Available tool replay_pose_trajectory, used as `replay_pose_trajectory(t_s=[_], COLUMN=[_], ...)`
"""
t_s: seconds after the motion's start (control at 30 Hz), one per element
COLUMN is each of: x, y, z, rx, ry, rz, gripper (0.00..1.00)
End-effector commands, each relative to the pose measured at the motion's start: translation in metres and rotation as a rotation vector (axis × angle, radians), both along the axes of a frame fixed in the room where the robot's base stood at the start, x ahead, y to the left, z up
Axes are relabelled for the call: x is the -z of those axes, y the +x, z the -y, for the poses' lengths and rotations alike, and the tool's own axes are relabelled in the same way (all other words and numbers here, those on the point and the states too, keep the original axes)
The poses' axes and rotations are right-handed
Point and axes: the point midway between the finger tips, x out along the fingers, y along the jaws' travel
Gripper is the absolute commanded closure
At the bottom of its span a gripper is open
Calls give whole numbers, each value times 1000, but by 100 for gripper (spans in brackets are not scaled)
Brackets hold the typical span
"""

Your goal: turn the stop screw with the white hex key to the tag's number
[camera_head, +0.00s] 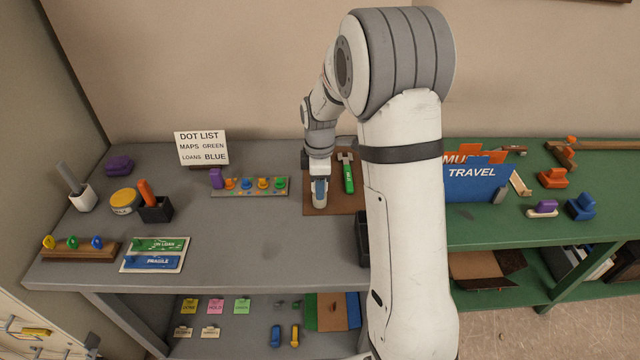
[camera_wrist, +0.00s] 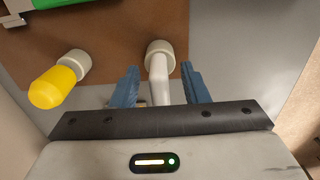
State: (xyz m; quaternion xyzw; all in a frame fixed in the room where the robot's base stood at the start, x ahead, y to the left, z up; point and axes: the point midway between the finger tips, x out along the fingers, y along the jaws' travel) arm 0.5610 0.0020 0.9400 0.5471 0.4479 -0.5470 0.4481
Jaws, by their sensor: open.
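My gripper (camera_head: 320,186) is low over the left part of a brown board (camera_head: 310,200) on the grey table top. In the wrist view its two blue fingers (camera_wrist: 160,80) are open, one on each side of a white bent piece with a round end, likely the white hex key (camera_wrist: 159,92). I cannot tell whether the fingers touch it. A yellow-capped handle on a white round base (camera_wrist: 56,85) stands left of it in the wrist view. I cannot make out the stop screw or the tag's number.
A tool with a green handle (camera_head: 349,178) lies on the board right of my gripper. A strip with coloured knobs (camera_head: 250,187) lies to the left, with a "DOT LIST" sign (camera_head: 201,147) behind it. A blue "TRAVEL" divider (camera_head: 478,184) stands on the green table.

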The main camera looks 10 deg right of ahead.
Motion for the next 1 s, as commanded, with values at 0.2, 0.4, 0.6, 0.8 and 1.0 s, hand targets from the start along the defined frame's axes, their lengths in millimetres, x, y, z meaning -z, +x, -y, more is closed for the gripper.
replay_pose_trajectory(t_s=[0.2, 0.4, 0.6, 0.8, 1.0], x=[0, 0, 0, 0, -3], y=[0, 0, 0, 0, 0], z=[0, -1, -1, -1, -1], rx=[0, -1, -1, -1, -2], ry=[0, 0, 0, 0, 0], rz=[0, 0, 0, 0, 1], gripper=[64, 80, 97, 100, 100])
